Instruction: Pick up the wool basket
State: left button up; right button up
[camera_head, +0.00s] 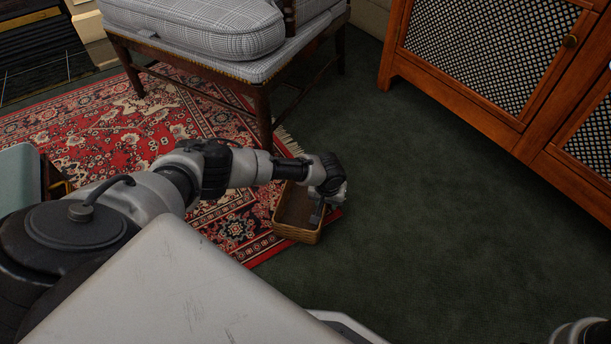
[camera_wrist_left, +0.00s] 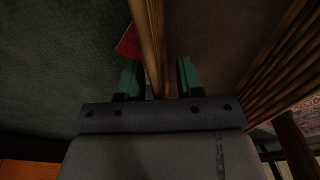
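The wool basket (camera_head: 297,235) is a small brown woven basket. It stands on the floor at the edge of the red rug in the head view, and its inside looks empty where I can see it. My left gripper (camera_head: 319,211) points down at the basket's right side. In the left wrist view, the open green fingers of my left gripper (camera_wrist_left: 158,70) stand on either side of the basket's wall (camera_wrist_left: 150,40), with a gap between the right finger and the wall. My right gripper is not in view.
A checked upholstered chair (camera_head: 262,70) stands behind the basket, its front leg close by. A wooden cabinet with lattice doors (camera_head: 490,60) is at the upper right. The patterned red rug (camera_head: 110,135) lies left. Dark green carpet (camera_head: 430,210) is clear on the right.

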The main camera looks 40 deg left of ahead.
pick_arm(q)
grip_shut()
jog(key=shift+r, duration=0.1)
dwell(0.3)
